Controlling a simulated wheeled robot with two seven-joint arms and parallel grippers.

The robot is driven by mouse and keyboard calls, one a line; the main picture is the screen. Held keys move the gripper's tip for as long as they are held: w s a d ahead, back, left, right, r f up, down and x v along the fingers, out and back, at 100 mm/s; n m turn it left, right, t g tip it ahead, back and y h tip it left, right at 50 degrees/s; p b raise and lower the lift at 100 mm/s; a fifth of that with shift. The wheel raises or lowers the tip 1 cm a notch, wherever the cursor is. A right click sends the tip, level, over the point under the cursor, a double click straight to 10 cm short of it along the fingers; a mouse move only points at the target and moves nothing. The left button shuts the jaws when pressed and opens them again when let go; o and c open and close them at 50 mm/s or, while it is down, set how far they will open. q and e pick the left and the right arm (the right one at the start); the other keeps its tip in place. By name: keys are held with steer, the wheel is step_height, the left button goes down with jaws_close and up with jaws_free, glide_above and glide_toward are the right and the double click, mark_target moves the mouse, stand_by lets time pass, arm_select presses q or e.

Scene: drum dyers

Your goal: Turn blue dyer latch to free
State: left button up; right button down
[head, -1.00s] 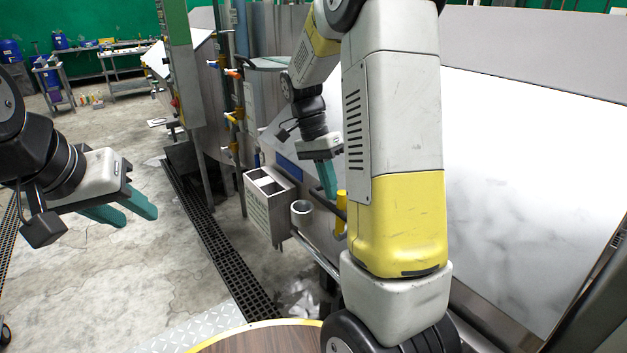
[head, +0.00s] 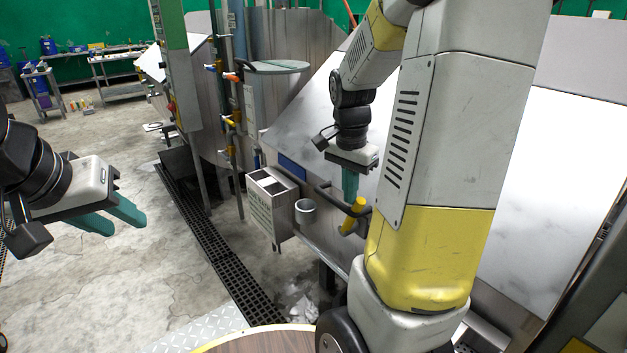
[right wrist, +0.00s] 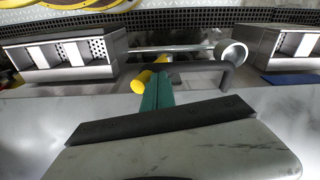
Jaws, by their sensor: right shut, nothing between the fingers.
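The latch is a yellow handle (head: 352,217) on the front of the steel dyer, below a blue label (head: 292,167). The handle leans, its top to the right. My right gripper (head: 350,198) points down at it with shut, empty fingers, close beside its upper part. In the right wrist view, yellow parts of the handle (right wrist: 143,79) show beside the green fingers (right wrist: 157,82); whether they touch is unclear. My left gripper (head: 124,222) is open and empty at the far left, away from the dyer.
A dark bent bar (head: 330,196) runs beside the handle. A floor grate (head: 215,255) runs along the open concrete floor. A round wooden top (head: 260,342) is at the bottom.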

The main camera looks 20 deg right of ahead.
mark_target(361, 198)
steer(key=shift+s+d+f+t+y, duration=0.1)
steer(key=shift+s+d+t+y, duration=0.05)
steer(key=shift+s+t, duration=0.35)
steer(key=shift+s+d+f+t+y, duration=0.15)
steer(key=shift+s+t, duration=0.15)
steer(key=shift+s, duration=0.25)
steer(key=shift+s+d+f, duration=0.15)
steer(key=shift+s+d, duration=0.05)
steer(key=shift+s, duration=0.4)
